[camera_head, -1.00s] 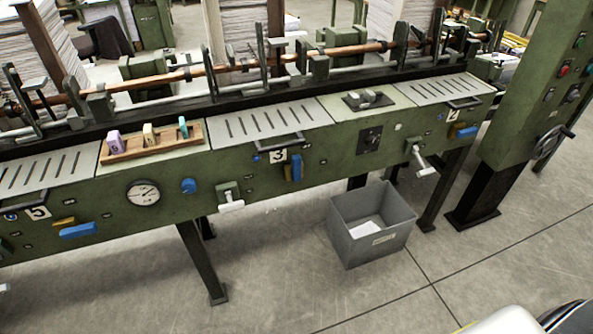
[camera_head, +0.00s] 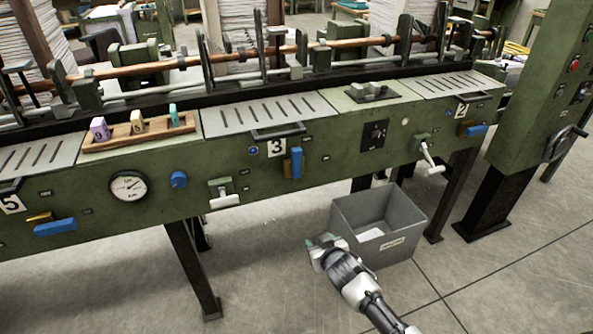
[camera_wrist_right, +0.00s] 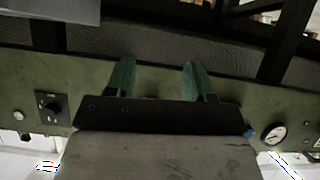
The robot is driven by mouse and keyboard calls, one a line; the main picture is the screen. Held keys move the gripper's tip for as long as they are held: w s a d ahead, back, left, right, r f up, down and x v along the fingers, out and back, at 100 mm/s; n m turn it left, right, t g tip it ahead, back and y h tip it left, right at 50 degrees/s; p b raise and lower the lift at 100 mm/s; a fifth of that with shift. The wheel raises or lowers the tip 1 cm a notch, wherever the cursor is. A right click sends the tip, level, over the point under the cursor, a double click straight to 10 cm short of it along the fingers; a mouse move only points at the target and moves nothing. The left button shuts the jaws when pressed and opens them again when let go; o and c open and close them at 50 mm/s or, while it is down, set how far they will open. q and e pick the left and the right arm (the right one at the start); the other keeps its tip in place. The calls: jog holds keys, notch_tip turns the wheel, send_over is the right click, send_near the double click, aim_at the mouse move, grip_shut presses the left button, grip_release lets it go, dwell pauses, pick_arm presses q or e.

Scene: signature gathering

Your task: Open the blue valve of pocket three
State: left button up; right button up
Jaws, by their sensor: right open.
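Pocket three is marked by a white "3" plate (camera_head: 277,148) on the front of the green machine in the head view. Its blue valve (camera_head: 297,162) is a handle standing upright, right of the plate. A brass-coloured handle (camera_head: 287,168) sits close beside it, partly hidden. My right gripper (camera_head: 320,243) is below and slightly right of the valve, in front of the grey bin, apart from the machine. In the right wrist view its two green fingers (camera_wrist_right: 158,78) are spread with nothing seen between them. The valve cannot be made out there. My left gripper is out of view.
A grey bin (camera_head: 415,217) stands on the floor under the machine. A white-handled lever (camera_head: 224,200) sticks out left of the valve, another (camera_head: 430,160) to the right. The floor in front is clear.

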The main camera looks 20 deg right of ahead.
jog(key=w+r+t+b, duration=0.2)
jog(key=w+r+t, duration=0.25)
jog(key=r, duration=0.85)
jog(key=b, duration=0.1)
send_near(298, 155)
jog(key=w, duration=0.1)
jog(key=shift+m+t, duration=0.4)
jog(key=shift+t, duration=0.05)
jog(key=w, duration=0.3)
jog(key=w+b, duration=0.1)
jog(key=w, duration=0.5)
jog(key=shift+f, duration=0.35)
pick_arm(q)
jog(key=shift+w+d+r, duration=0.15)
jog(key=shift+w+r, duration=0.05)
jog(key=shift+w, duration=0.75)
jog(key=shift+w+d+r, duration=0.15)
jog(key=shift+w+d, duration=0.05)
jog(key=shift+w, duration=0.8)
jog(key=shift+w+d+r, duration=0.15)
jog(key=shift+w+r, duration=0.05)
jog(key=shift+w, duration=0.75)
pick_arm(e)
jog(key=shift+w, duration=0.55)
grip_shut()
